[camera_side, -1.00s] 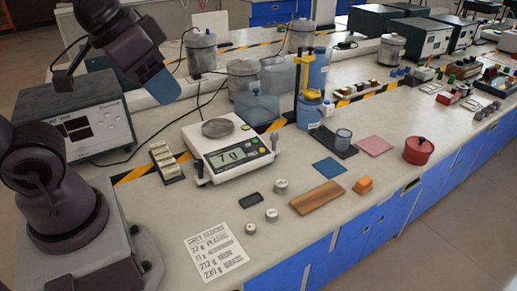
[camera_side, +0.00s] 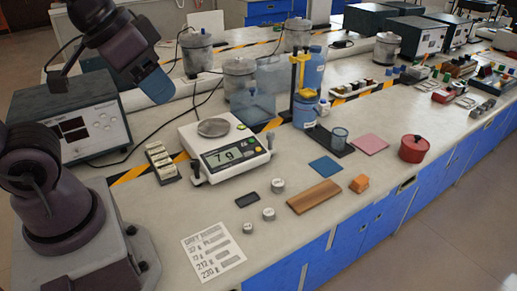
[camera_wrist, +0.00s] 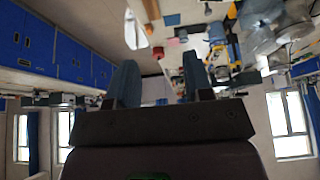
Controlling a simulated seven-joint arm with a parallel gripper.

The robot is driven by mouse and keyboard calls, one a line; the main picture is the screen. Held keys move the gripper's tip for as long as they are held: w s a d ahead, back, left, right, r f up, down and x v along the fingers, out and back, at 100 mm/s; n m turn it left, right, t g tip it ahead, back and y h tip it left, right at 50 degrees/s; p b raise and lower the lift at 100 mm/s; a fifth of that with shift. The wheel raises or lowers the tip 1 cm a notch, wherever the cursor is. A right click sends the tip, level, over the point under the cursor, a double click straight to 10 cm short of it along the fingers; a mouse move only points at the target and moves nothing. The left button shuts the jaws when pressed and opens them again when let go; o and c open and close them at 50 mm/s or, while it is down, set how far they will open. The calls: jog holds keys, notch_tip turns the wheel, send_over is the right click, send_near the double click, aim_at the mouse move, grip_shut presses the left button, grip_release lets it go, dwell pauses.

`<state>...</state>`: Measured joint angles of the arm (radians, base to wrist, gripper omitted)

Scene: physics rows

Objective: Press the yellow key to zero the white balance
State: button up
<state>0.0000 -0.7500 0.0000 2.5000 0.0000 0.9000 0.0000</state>
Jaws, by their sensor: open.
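The white balance (camera_side: 190,139) stands on the bench with a round grey pan (camera_side: 213,127) on top. Its front display (camera_side: 221,156) reads what looks like 7 g. A small yellow key (camera_side: 258,149) shows at the right end of the display panel; it is tiny in the picture. My gripper (camera_side: 157,86) hangs in the air to the upper left of the balance, apart from it. In the wrist view, the two blue fingers of my gripper (camera_wrist: 160,84) stand apart with nothing between them.
A grey box instrument (camera_side: 70,130) stands left of the balance. A row of small blocks (camera_side: 161,163) lies beside it. A clear container (camera_side: 254,101) and a blue bottle with a yellow stand (camera_side: 305,90) are behind. Weights (camera_side: 269,214) and a printed card (camera_side: 212,251) lie in front.

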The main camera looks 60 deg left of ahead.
grip_shut()
dwell(1.5)
